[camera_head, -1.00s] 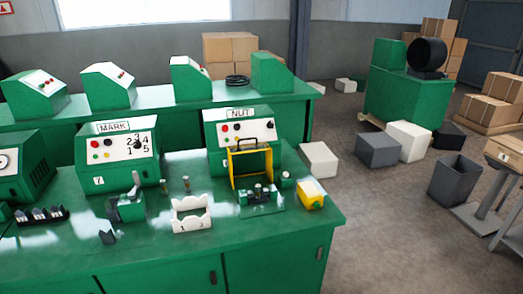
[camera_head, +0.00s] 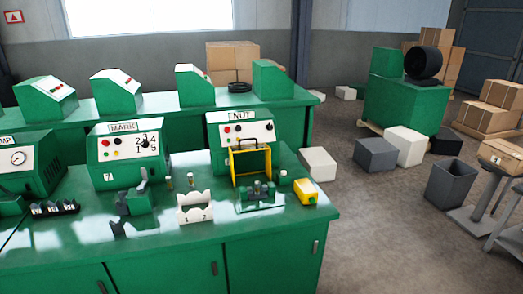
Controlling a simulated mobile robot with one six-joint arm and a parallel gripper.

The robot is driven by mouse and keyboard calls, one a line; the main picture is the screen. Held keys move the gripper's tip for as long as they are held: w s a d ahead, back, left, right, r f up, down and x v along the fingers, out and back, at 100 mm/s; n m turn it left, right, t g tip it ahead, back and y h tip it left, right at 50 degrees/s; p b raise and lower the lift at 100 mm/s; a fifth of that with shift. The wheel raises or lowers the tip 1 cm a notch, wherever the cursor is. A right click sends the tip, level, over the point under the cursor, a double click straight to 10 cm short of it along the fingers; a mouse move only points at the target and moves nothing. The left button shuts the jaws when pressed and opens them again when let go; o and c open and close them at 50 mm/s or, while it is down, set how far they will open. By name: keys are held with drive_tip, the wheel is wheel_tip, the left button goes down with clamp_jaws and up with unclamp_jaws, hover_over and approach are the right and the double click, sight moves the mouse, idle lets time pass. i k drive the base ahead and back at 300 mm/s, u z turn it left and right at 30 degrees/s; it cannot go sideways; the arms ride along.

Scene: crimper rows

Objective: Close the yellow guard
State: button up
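The yellow guard (camera_head: 236,163) is an upright rectangular frame with a dark bar along its top. It stands at the front of the green machine labelled NUT (camera_head: 242,130), behind a small green fixture (camera_head: 257,194) with short metal posts. The guard looks raised, and the machine's dark front shows through it. A yellow box (camera_head: 306,191) lies to the right of the fixture at the bench's right end. My gripper and arm are not in view.
The green bench (camera_head: 290,228) also bears the MARK machine (camera_head: 128,152), a white numbered stand (camera_head: 194,207) and a dark rack (camera_head: 55,208). A second bench with machines is behind. Pale and grey blocks (camera_head: 375,155) and a grey bin (camera_head: 452,182) stand on the floor at right.

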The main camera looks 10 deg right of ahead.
sight(267, 149)
drive_tip(key=z, duration=0.05)
drive_tip(key=k, duration=0.45)
drive_tip(key=u, duration=0.25)
drive_tip(key=i, duration=0.9)
drive_tip(key=u, duration=0.5)
